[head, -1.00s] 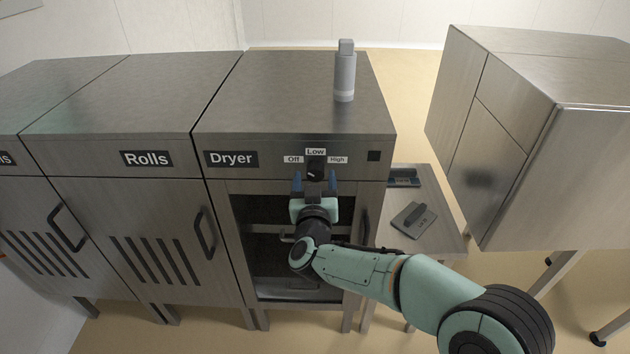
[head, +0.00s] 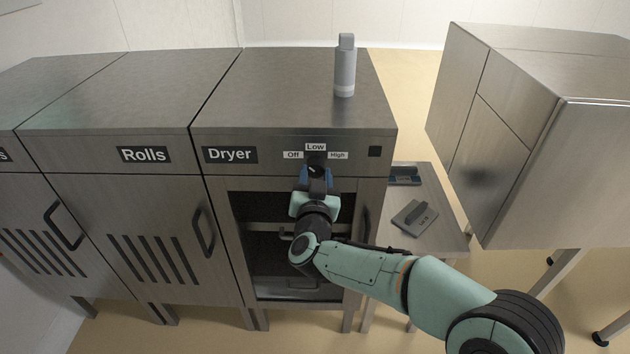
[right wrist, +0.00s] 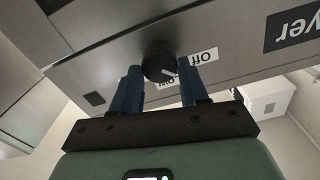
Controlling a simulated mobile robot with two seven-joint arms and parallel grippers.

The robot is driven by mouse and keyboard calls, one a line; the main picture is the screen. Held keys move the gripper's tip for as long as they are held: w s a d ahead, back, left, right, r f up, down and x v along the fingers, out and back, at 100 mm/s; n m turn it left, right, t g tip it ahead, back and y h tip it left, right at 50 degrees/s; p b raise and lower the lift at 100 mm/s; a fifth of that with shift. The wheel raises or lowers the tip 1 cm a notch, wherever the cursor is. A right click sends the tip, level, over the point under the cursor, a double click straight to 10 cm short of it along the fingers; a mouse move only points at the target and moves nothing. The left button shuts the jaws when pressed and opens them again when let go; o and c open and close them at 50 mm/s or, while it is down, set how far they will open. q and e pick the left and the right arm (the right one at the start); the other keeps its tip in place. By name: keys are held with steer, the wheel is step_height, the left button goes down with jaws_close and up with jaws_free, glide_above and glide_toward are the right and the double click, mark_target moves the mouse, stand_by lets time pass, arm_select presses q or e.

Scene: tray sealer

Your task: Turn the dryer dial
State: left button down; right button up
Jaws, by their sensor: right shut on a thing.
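The dryer dial (head: 316,160) is a small black knob on the front panel of the dryer (head: 290,100), just below the Low label (head: 315,147). The Off label (head: 293,154) is to its left and the High label (head: 338,155) to its right. My right gripper (head: 316,175) is shut on the dial from the front, its blue fingers on either side. In the right wrist view the dial (right wrist: 158,58) sits between the fingertips (right wrist: 160,70). A white mark shows on the dial's lower right there, beside the upside-down Off label (right wrist: 203,57). My left gripper is out of view.
A grey bottle (head: 344,68) stands on the dryer top. The Rolls cabinet (head: 110,105) adjoins on the left.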

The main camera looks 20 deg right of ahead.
steer(key=m+b, duration=0.1)
steer(key=m, duration=0.1)
steer(key=m+b, duration=0.1)
steer(key=m, duration=0.1)
steer(key=shift+f+m+b, duration=0.2)
steer(key=shift+m+b, duration=0.1)
steer(key=shift+b, duration=0.1)
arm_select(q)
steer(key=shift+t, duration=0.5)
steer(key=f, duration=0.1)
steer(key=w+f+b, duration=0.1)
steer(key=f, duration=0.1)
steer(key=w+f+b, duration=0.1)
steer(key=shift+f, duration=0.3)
arm_select(e)
steer(key=m, duration=0.4)
arm_select(q)
steer(key=shift+b, duration=0.35)
arm_select(e)
steer(key=shift+r+m, duration=0.1)
steer(key=shift+m, duration=0.2)
steer(key=o, duration=1.1)
steer(key=shift+c, duration=0.2)
steer(key=v, duration=1.3)
steer(key=shift+s, duration=0.25)
